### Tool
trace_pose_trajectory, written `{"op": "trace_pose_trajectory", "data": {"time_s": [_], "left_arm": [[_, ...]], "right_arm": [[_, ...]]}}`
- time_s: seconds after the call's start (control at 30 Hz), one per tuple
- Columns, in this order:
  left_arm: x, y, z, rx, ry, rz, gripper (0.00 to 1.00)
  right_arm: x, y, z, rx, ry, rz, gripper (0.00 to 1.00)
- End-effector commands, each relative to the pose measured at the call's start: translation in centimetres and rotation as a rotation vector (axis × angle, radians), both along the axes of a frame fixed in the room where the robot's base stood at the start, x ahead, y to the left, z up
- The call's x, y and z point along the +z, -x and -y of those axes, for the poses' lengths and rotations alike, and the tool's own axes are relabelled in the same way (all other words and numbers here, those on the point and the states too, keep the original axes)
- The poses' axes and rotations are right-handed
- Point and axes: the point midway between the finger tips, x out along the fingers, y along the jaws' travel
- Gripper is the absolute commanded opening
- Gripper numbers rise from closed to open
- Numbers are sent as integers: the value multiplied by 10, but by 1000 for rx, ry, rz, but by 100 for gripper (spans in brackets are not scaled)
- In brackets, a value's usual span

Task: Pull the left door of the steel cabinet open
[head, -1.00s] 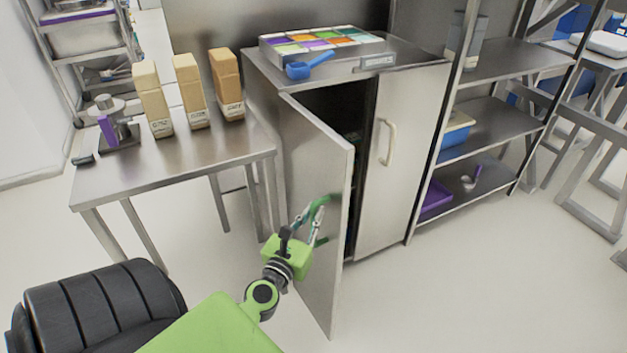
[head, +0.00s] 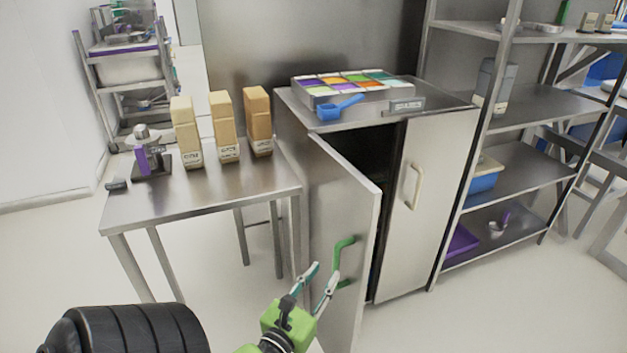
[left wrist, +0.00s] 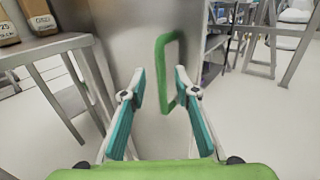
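The steel cabinet (head: 291,118) stands in the middle of the head view. Its left door (head: 335,190) is swung partly open, with a dark gap behind its free edge. The green handle (head: 338,258) is on the door's outer face; it also shows in the left wrist view (left wrist: 160,62). My left gripper (head: 323,272) is open and empty, close to the handle, and appears just clear of it. In the left wrist view its teal fingers (left wrist: 160,76) are spread, with the handle ahead, toward the right finger. My right gripper is in neither view.
The right door (head: 415,220) is closed, with a pale handle (head: 412,186). A steel table (head: 190,200) with several tan containers stands to the left. An open shelf rack (head: 520,170) stands to the right. Bare floor lies in front of the cabinet.

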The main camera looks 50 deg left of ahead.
Motion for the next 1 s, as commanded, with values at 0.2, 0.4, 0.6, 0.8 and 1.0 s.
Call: {"op": "trace_pose_trajectory", "data": {"time_s": [0.2, 0.4, 0.6, 0.8, 1.0], "left_arm": [[-1, 32, 11, -2, 0, -3, 28], [1, 42, 15, -2, 1, 1, 28], [1, 42, 15, -2, 1, 1, 28], [0, 42, 15, -1, 1, 1, 28], [-5, 41, 16, -5, -19, -14, 28]], "right_arm": [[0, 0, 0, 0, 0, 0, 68], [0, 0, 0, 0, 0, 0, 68], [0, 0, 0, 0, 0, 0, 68], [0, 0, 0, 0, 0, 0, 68], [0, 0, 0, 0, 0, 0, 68]]}}
